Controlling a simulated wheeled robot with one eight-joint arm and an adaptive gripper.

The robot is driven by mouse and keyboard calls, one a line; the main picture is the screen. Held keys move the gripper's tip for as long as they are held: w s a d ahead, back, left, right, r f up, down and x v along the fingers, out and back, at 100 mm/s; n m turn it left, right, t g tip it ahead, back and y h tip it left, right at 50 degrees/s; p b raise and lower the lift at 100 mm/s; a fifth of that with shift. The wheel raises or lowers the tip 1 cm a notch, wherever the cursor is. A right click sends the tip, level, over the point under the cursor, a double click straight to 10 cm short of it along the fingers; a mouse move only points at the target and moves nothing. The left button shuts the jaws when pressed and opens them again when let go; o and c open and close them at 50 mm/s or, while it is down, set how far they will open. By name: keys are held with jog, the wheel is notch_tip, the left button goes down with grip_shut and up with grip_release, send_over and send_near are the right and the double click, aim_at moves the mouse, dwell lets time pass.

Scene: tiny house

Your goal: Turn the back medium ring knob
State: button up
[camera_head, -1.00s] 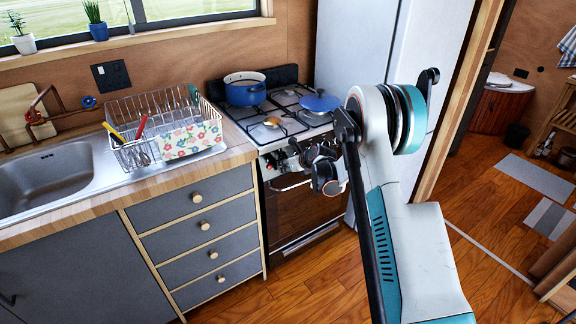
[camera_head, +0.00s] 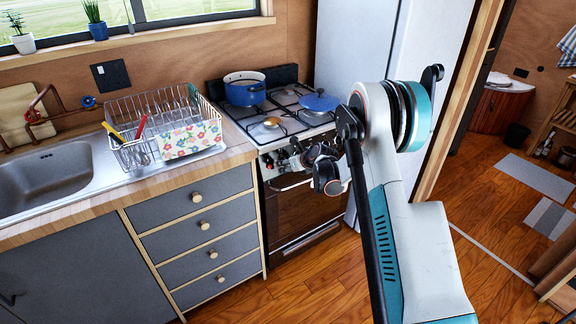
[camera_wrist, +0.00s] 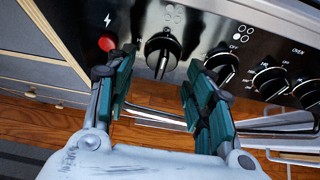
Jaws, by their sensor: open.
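The stove (camera_head: 303,190) stands at the counter's right end, with its knobs on the front panel. In the wrist view, a black knob (camera_wrist: 160,52) with a light pointer lies just beyond and between my fingertips; I cannot tell whether they touch it. Further right are a second knob (camera_wrist: 222,65), partly covered by my right finger, and more knobs (camera_wrist: 270,80). Small ring symbols sit above the knobs; I cannot tell which marks the back medium ring. My gripper (camera_wrist: 160,78) is open and empty. In the head view, my gripper (camera_head: 318,168) is at the stove front and hides part of the panel.
A red button (camera_wrist: 106,44) is left of the first knob. A blue pot (camera_head: 245,90) and a blue lidded pan (camera_head: 319,102) stand on the hob. A dish rack (camera_head: 160,128) is on the counter. The oven handle (camera_head: 290,184) runs below the panel.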

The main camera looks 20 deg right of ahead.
jog(key=v, duration=1.1)
jog(key=shift+s, duration=0.1)
jog(key=s+a+r+n+g+h, duration=0.1)
jog(key=s+a+r+n, duration=0.2)
jog(key=s+r+n, duration=0.6)
jog(key=s+a+r+n+g, duration=0.1)
jog(key=s+a+r+n, duration=0.2)
jog(key=s+r+n, duration=0.6)
jog(key=s+a+n+h, duration=0.1)
jog(key=s+n+h, duration=0.1)
jog(key=s+n, duration=1.2)
jog(key=s+f, duration=0.1)
jog(key=s, duration=1)
jog(key=shift+n+g, duration=0.3)
jog(key=shift+g, duration=0.1)
